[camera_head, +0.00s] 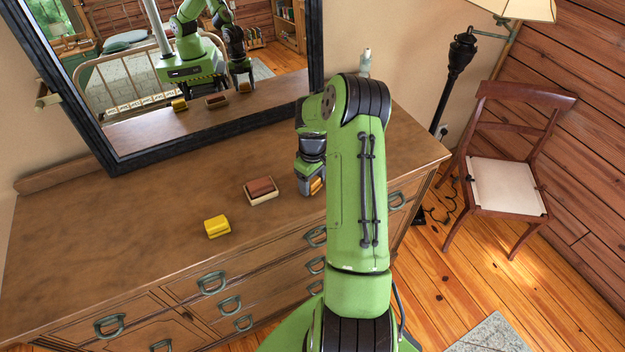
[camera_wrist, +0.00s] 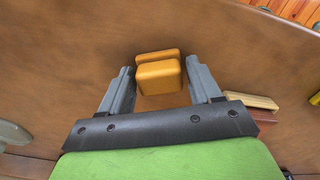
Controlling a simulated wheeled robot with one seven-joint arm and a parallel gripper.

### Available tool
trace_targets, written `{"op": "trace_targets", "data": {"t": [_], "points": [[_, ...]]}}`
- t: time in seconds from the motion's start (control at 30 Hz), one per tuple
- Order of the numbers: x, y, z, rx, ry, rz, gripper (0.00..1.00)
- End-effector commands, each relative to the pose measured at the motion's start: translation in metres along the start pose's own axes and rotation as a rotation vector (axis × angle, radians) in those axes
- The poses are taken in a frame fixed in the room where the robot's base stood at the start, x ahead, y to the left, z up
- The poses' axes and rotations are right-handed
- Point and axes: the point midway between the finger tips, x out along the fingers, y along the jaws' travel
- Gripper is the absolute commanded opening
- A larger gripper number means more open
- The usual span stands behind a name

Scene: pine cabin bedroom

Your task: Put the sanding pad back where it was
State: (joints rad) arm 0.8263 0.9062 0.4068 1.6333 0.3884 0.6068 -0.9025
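An orange block (camera_wrist: 160,75) with a stepped, two-layer shape lies on the dresser top. It also shows in the head view (camera_head: 316,186), partly hidden by my gripper. My gripper (camera_wrist: 160,72) is low over the dresser with one finger on each side of this block. Narrow gaps seem to show between fingers and block, so it looks open around it. A yellow block (camera_head: 217,226) of similar shape lies farther left, near the dresser's front. I cannot tell for sure which block is the sanding pad.
A red-brown block in a pale tray (camera_head: 273,199) sits between the yellow block and my gripper; the tray edge shows in the wrist view (camera_wrist: 250,101). A dark-framed mirror (camera_head: 110,160) stands behind. The dresser top (camera_head: 100,230) is clear at left. A chair (camera_head: 507,185) stands right.

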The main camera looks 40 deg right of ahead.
Motion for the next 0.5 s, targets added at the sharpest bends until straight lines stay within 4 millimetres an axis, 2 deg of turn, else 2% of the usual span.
{"op": "trace_targets", "data": {"t": [0.03,0.1,0.37,0.5], "points": [[-0.001,0.0,0.0,0.0,0.0,0.0,0.71],[-0.001,0.0,0.0,0.0,0.0,0.0,0.79],[-0.002,0.0,0.0,0.0,0.0,0.0,0.79],[-0.022,0.001,-0.001,0.0,0.003,0.005,0.79]]}}
